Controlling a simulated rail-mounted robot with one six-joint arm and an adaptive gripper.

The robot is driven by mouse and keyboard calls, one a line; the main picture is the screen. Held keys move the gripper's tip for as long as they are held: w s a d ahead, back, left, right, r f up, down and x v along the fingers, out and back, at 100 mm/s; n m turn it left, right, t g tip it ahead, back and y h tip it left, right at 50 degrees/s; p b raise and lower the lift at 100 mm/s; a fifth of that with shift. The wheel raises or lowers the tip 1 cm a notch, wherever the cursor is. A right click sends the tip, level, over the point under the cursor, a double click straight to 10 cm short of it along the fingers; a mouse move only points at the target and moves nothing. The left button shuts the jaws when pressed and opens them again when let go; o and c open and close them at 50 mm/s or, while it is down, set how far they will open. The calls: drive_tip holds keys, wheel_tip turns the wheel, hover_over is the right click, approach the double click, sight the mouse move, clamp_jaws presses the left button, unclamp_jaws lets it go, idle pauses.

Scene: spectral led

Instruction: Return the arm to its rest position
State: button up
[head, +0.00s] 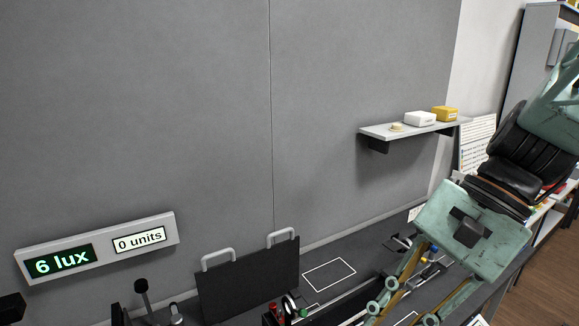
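My arm, pale green with a black ribbed joint cover, comes in from the right edge and slants down to the left. My gripper (408,300) hangs below its pale green housing in the lower right, over the bench. Its two finger linkages, with brown bars and round pale green joints, stand apart. The fingertips are cut off by the bottom edge, so I cannot see whether they are open or shut, or whether they hold anything.
A display (97,249) reads "6 lux" and "0 units". A dark panel (248,283) with two grey handles stands upright on the bench (372,250). A wall shelf (377,133) holds a white box (420,119), a yellow box (445,113) and a small cream item (397,127).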

drive_tip(key=s+d+r+n+t+h+b, duration=0.3)
drive_tip(key=s+d+r+n+t+h, duration=0.1)
drive_tip(key=n, duration=0.6)
drive_tip(key=s+d+t+h, duration=0.1)
drive_tip(key=s+d+h, duration=0.1)
drive_tip(key=shift+s+d+r+n, duration=0.2)
drive_tip(key=shift+s+r+n, duration=0.1)
drive_tip(key=shift+s+r, duration=0.1)
